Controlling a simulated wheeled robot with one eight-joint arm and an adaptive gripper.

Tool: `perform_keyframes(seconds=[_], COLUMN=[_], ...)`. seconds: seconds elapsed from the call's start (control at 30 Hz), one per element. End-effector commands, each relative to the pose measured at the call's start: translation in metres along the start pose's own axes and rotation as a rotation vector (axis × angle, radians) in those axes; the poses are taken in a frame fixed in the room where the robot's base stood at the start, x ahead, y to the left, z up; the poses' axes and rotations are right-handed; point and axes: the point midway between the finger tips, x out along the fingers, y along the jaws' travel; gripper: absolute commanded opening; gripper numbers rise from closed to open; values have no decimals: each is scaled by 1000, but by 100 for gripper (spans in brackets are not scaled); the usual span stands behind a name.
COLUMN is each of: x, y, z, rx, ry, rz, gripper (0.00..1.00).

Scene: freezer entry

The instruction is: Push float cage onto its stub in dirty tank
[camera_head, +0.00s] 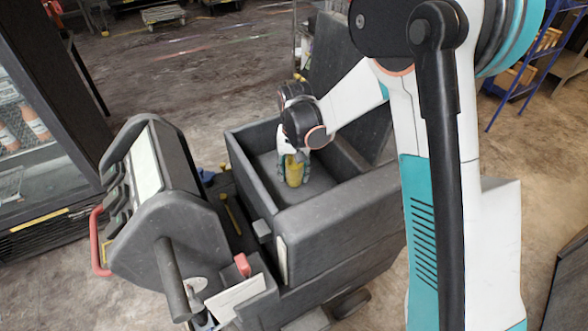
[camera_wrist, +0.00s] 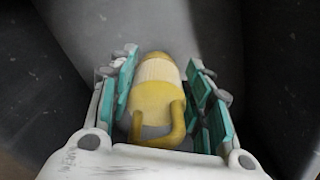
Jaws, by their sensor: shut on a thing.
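The float cage (camera_wrist: 157,85) is a yellow, rounded piece with a pale ribbed band and a curved yellow handle. My gripper (camera_wrist: 162,95) is shut on it, with teal finger pads on both sides. In the head view the float cage (camera_head: 293,170) is upright, held inside the open grey dirty tank (camera_head: 345,207). The stub is not visible; the float cage and my gripper may hide it. I cannot tell whether the float cage touches the tank floor.
The tank's raised lid (camera_head: 345,75) stands behind it. The machine's control console (camera_head: 150,190) with a red handle is at the left. A glass-door freezer (camera_head: 35,130) is at the far left, and a blue ladder (camera_head: 520,70) at the right back. Tank walls surround my gripper closely.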

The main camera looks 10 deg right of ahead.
Motion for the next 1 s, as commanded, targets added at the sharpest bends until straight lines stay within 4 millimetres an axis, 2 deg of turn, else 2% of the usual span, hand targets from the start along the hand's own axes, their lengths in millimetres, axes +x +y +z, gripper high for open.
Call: perform_keyframes(seconds=[0.17,0.37,1.0], x=[5,2,-21], y=[0,0,0], z=[0,0,0], rx=[0,0,0], ry=[0,0,0], rz=[0,0,0], gripper=[22,22,22])
